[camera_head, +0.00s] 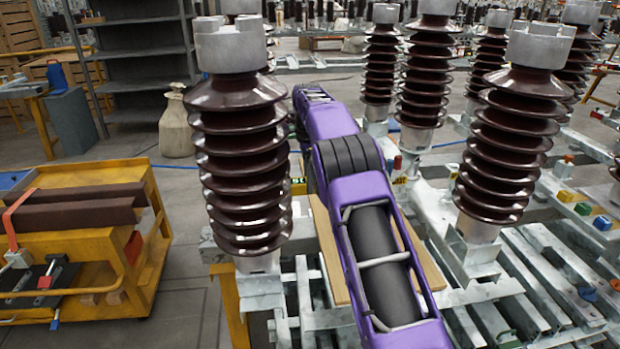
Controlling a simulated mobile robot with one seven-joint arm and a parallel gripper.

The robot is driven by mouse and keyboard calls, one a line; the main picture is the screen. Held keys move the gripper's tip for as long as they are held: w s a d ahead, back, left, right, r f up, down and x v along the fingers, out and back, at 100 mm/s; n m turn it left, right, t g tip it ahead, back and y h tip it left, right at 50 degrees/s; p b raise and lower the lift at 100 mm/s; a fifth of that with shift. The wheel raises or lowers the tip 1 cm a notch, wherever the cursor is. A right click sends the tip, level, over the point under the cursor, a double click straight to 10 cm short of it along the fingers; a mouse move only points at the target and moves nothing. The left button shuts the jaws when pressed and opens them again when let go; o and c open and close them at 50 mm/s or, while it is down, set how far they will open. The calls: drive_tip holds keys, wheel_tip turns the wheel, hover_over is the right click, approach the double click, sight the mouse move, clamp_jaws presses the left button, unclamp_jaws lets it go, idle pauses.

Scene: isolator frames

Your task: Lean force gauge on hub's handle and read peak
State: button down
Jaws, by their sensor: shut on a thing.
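My purple arm (365,190) reaches from the bottom right up and away, bending over behind the large brown insulator (240,140) at left centre. My gripper is hidden behind the insulator and the arm, so its jaws and anything in them do not show. A small dark part with a green and yellow patch (298,187) peeks out between the insulator and the arm, too small to identify. I cannot make out the force gauge, the hub or its handle.
Another tall insulator (508,130) stands to the right, with several more behind. Grey steel frames (530,290) fill the lower right. A yellow cart (120,185) carrying dark bars stands at left. Floor between cart and insulator is clear.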

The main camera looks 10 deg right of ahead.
drive_tip(key=shift+a, duration=0.55)
drive_tip(key=shift+d, duration=0.15)
drive_tip(key=shift+d+p, duration=1.1)
drive_tip(key=shift+d, duration=1.3)
wheel_tip(320, 180, up, 7)
drive_tip(key=p, duration=0.6)
drive_tip(key=shift+f+p, duration=0.2)
drive_tip(key=shift+p, duration=0.15)
wheel_tip(320, 180, up, 8)
drive_tip(key=shift+r, duration=0.25)
